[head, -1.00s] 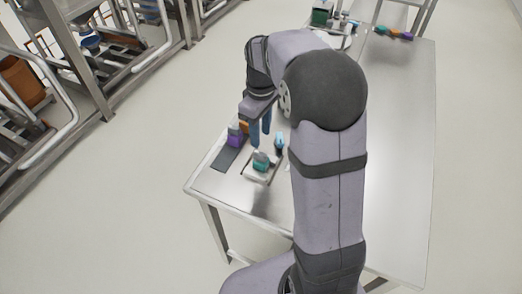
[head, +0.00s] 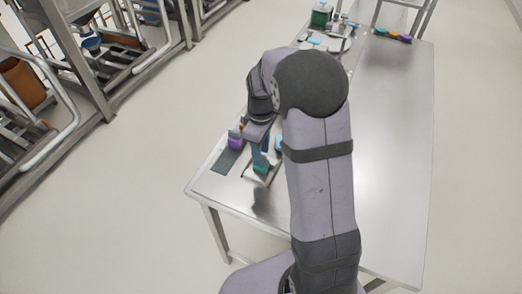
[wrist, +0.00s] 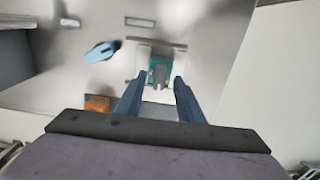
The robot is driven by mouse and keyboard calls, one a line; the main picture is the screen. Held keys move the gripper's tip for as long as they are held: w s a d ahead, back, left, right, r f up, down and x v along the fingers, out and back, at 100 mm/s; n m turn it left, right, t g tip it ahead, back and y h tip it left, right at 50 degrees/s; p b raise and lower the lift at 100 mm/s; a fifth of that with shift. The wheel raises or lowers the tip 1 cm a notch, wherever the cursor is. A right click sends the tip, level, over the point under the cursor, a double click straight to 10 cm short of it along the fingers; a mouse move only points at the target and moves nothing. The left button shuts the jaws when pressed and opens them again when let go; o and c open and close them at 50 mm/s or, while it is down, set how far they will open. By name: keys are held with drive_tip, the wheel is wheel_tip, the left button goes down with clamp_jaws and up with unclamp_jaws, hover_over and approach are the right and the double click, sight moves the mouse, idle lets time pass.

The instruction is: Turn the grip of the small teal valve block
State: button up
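The small teal valve block (head: 262,170) sits on a pale plate near the left front corner of the metal table. I cannot tell whether the fingers touch the grip.
A light blue piece (wrist: 101,51) lies close to the plate. A purple item (head: 235,143) and a dark flat panel (head: 226,161) are to the left. More parts (head: 320,18) stand at the table's far end. The table (head: 390,150) is clear on the right.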

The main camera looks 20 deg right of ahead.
drive_tip(key=shift+f, duration=0.45)
clamp_jaws()
